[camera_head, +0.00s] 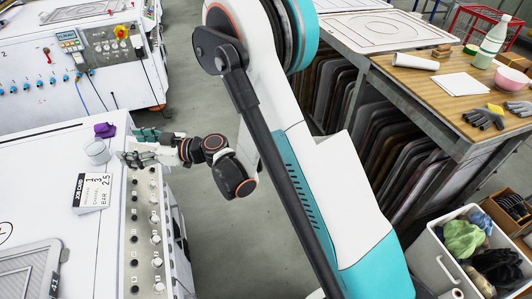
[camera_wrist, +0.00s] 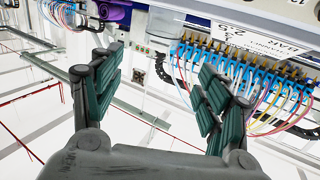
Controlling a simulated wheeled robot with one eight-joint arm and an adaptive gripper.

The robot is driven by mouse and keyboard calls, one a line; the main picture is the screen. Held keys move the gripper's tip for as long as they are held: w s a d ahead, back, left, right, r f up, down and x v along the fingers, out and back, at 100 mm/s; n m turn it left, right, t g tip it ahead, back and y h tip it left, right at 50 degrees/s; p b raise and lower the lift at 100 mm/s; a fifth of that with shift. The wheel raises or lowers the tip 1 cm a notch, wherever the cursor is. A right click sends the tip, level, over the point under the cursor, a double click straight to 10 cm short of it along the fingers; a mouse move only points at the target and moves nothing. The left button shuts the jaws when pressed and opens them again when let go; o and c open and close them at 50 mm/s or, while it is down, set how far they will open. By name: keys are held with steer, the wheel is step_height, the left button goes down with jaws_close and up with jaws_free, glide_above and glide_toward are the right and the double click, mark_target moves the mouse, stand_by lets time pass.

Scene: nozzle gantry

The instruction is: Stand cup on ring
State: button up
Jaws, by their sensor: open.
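A small pale, translucent cup (camera_head: 97,152) stands upright on the white machine top, near its right edge. It also shows between my fingers at the top of the wrist view (camera_wrist: 162,26). My gripper (camera_head: 132,146) is open and empty, just right of the cup, with its green-padded fingers apart and pointing toward it. In the wrist view my gripper (camera_wrist: 158,76) shows both fingers spread, with the cup beyond them. A thin black ring (camera_head: 5,231) is marked on the white top at the left edge of the head view, partly cut off.
A purple object (camera_head: 104,130) stands close behind the cup. A white job card (camera_head: 92,194) lies in front of it. A row of knobs (camera_head: 155,238) runs along the machine's right edge. A grey panel (camera_head: 30,270) lies at the front left. Bare white top lies between cup and ring.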

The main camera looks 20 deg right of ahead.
steer(key=s+d+r+m+h, duration=0.3)
steer(key=s+d+r+h, duration=0.2)
steer(key=s+d, duration=0.3)
steer(key=s+d+r+m+g+h, duration=0.1)
steer(key=s+d+r+m+h, duration=0.3)
steer(key=s+d, duration=0.4)
steer(key=d+r+h, duration=0.1)
steer(key=d+r, duration=0.1)
steer(key=d, duration=0.2)
steer(key=shift+g, duration=0.3)
steer(key=shift+o, duration=0.6)
steer(key=s+d+m+h, duration=0.4)
steer(key=s+d+h, duration=0.1)
steer(key=s+d, duration=0.6)
steer(key=shift+s+d+f+m, duration=0.3)
steer(key=shift+s+d+f, duration=0.15)
steer(key=shift+s, duration=0.15)
steer(key=shift+a, duration=0.1)
steer(key=shift+w, duration=0.1)
